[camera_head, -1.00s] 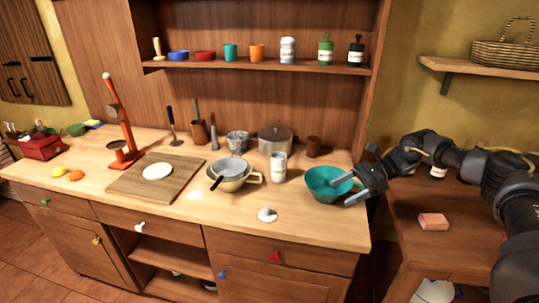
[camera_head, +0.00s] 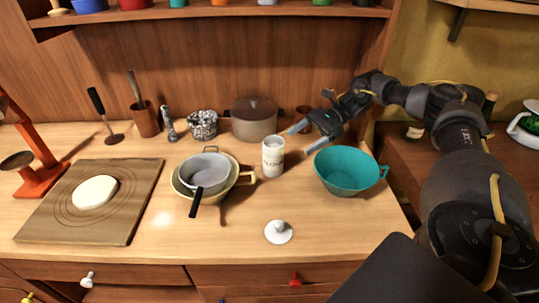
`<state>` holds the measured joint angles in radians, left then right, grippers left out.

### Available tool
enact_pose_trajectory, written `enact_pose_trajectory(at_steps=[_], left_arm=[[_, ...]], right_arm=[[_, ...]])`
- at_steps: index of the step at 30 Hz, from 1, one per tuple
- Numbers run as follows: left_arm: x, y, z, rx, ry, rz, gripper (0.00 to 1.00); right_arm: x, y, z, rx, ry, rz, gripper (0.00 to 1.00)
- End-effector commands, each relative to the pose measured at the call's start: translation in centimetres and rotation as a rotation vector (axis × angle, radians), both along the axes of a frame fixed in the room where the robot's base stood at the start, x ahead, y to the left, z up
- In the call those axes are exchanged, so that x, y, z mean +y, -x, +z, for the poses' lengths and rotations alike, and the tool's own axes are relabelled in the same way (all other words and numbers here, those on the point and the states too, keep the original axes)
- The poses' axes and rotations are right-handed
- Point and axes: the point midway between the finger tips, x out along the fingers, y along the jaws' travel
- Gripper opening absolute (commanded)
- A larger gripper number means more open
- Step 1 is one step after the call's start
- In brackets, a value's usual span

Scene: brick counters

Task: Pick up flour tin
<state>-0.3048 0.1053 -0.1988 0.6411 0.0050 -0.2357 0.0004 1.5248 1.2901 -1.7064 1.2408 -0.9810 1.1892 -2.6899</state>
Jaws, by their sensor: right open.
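The flour tin (camera_head: 272,158) is a white cylinder with dark lettering, standing upright and lidless on the wooden counter. It stands between the nested bowls and the teal colander. My right gripper (camera_head: 300,139) is open and empty, just right of the tin near its top, fingers pointing left toward it; I see no contact. A white lid with a knob (camera_head: 279,232) lies on the counter in front of the tin. My left gripper is not in view.
The teal colander (camera_head: 346,171) stands below my right forearm. A grey pan in a cream bowl (camera_head: 244,178) is left of the tin. A lidded pot (camera_head: 254,119) and brown cup (camera_head: 304,117) stand behind. A board with dough (camera_head: 130,213) is at left. The front counter is mostly clear.

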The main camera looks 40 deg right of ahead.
Motion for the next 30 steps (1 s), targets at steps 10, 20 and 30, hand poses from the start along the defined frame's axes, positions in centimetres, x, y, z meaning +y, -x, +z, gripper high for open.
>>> enact_pose_trajectory(at_steps=[10,20,30], left_arm=[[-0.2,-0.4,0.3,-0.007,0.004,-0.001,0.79],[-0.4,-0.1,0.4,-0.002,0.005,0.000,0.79],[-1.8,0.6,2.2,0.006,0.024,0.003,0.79]], right_arm=[[4.1,-1.0,-1.5,0.003,0.000,0.012,0.81],[5.5,-1.2,-2.0,0.001,0.000,0.005,0.81],[9.6,-1.9,-3.2,0.002,0.000,0.006,0.81]])
